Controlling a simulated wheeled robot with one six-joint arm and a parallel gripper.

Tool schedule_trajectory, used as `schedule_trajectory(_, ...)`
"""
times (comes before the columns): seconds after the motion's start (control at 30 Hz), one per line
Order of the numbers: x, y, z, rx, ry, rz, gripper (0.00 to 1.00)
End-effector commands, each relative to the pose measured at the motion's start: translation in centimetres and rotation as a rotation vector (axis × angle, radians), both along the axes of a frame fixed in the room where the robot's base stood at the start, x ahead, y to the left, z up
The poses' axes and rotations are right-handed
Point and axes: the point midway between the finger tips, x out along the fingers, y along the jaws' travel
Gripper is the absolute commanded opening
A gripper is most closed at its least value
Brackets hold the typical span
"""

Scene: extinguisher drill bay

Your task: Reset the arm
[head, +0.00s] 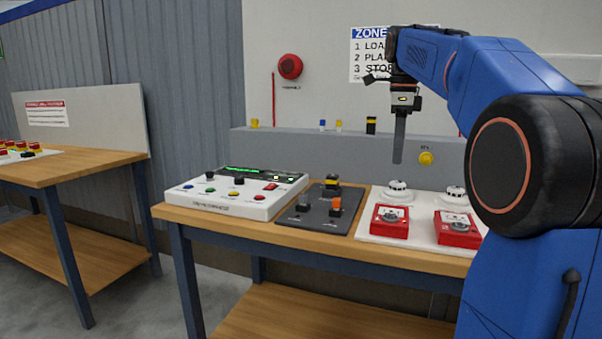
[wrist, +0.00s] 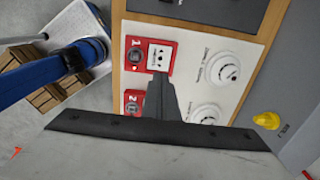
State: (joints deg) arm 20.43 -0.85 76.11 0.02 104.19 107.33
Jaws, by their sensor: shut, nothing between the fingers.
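My blue arm rises at the right of the head view and reaches over the bench. My gripper (head: 399,150) points down above the bench, with its fingers shut and empty. It hangs in the air in front of the grey ledge, above the white board with red call points. In the wrist view my gripper (wrist: 160,88) shows as dark closed fingers over the board, beside the red call point marked 1 (wrist: 136,56). The fingers partly cover the area near the call point marked 2 (wrist: 132,98).
The bench (head: 208,220) carries a white control panel (head: 233,200), a dark switch plate (head: 312,222) and the white board (head: 374,238) with white round detectors (head: 398,191). A yellow knob (head: 426,158) sticks out from the ledge (head: 330,150). Another bench (head: 85,165) stands left across a floor gap.

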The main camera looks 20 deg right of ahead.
Motion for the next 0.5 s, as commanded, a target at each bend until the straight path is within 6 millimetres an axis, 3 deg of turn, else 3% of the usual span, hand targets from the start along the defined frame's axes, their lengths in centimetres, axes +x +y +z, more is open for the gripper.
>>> schedule_trajectory(0.23, -1.3, 1.7, -1.0, -0.010, -0.021, 0.128, 0.00)
schedule_trajectory(0.5, -6.0, 6.7, -6.0, -0.063, -0.093, 0.598, 0.00)
